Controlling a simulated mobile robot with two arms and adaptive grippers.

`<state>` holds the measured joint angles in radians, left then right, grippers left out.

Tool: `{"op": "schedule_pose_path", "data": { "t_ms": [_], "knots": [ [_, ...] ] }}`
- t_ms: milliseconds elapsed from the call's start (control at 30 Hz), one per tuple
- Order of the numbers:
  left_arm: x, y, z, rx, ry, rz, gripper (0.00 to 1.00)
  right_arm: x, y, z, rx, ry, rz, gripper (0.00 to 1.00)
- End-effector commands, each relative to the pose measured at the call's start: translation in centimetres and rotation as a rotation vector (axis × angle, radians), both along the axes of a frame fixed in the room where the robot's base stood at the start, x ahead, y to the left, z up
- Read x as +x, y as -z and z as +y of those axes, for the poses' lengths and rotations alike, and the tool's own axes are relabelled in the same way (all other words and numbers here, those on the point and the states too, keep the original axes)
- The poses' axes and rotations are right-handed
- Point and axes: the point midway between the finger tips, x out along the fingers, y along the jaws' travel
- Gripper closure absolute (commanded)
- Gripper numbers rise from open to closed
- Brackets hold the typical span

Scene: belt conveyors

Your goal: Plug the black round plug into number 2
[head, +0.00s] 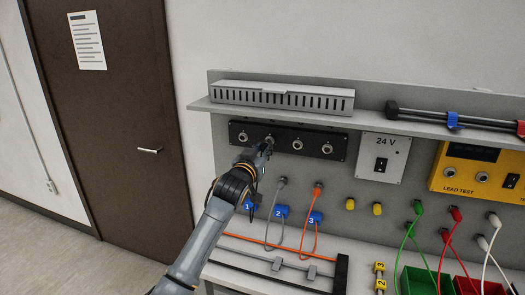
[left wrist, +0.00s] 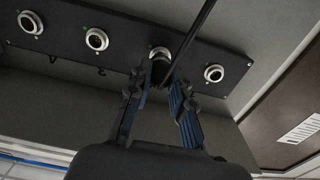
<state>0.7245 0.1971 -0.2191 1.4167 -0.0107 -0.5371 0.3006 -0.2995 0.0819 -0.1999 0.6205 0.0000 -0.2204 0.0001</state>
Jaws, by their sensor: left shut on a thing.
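My left gripper (head: 266,149) is at the second socket (head: 270,139) from the left. In the left wrist view the fingers (left wrist: 162,88) are shut around the black round plug (left wrist: 158,70), whose black cable (left wrist: 190,42) runs upward. The plug is in line with that socket (left wrist: 162,52), at its face; I cannot tell how far it is inserted. The plug is mostly hidden in the head view. My right gripper is not in view.
Neighbouring sockets (head: 297,145) look empty. Below hang grey (head: 282,182) and orange (head: 318,186) plugs with cables; blue tags (head: 281,212) read 1, 2 and 3. A slotted grey duct (head: 285,96) lies on the shelf (head: 375,120) above. A 24 V box (head: 384,157) is to the right.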

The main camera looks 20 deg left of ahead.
Motion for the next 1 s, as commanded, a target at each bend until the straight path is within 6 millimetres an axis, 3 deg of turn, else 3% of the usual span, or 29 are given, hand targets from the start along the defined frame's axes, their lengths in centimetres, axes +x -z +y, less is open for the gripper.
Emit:
{"op": "schedule_pose_path", "data": {
  "t_ms": [1000],
  "knots": [
    [0.87, -0.01, -0.06, 0.0, 0.0, -0.001, 1.0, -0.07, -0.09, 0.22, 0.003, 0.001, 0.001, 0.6]
  ]
}}
